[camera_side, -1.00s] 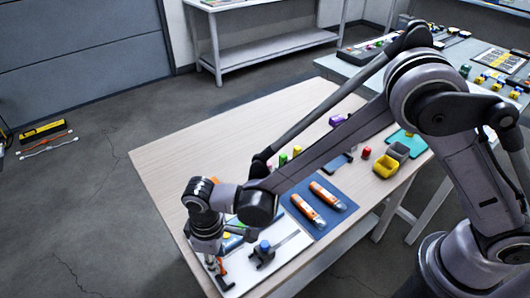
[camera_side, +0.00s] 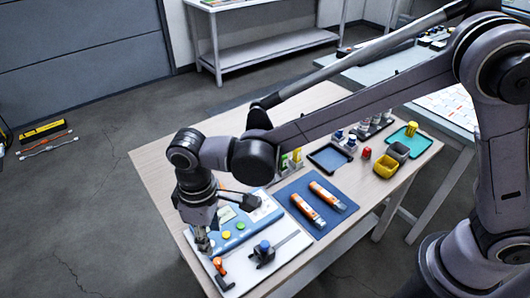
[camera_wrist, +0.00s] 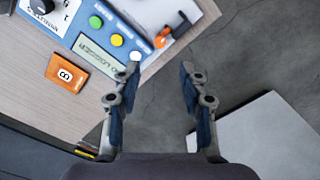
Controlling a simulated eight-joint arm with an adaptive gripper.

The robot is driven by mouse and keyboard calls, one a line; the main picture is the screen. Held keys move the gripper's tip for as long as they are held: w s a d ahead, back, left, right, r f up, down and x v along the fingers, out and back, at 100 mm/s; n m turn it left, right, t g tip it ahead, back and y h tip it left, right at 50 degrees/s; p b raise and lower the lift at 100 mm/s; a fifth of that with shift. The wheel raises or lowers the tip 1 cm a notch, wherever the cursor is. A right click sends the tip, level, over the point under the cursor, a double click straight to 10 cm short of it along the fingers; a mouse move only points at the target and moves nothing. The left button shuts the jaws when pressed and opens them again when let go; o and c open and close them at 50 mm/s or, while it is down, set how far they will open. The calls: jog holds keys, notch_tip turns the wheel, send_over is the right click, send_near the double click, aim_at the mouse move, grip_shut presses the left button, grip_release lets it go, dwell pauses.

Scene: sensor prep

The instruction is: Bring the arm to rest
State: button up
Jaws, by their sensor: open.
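My gripper (camera_side: 203,240) is above the left front part of the wooden table (camera_side: 160,170) in the side view. In the wrist view my gripper (camera_wrist: 161,70) has its two fingers spread apart with nothing between them. A blue data logger (camera_wrist: 92,42) with green, yellow and white buttons lies near the left fingertip. It also shows behind my gripper in the side view (camera_side: 237,236), partly hidden. Floor shows between the fingers.
A blue mat (camera_side: 300,187) holds two orange tools. Yellow (camera_side: 386,166) and grey bins stand at the right. An orange card (camera_wrist: 67,73) lies beside the logger.

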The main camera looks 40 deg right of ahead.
jog(key=shift+r, duration=0.9)
jog(key=shift+d, duration=0.1)
jog(key=d+r+m+t+y, duration=0.1)
jog(key=d+r+m+t, duration=0.3)
jog(key=d, duration=0.8)
jog(key=d+r+m, duration=0.2)
jog(key=d+r, duration=0.4)
jog(key=d, duration=0.7)
jog(key=s+d+f+m+t+h, duration=0.1)
jog(key=s+d+f+m+t, duration=0.1)
jog(key=s+d, duration=0.4)
jog(key=d+t, duration=0.1)
jog(key=d, duration=0.2)
jog(key=shift+m, duration=0.4)
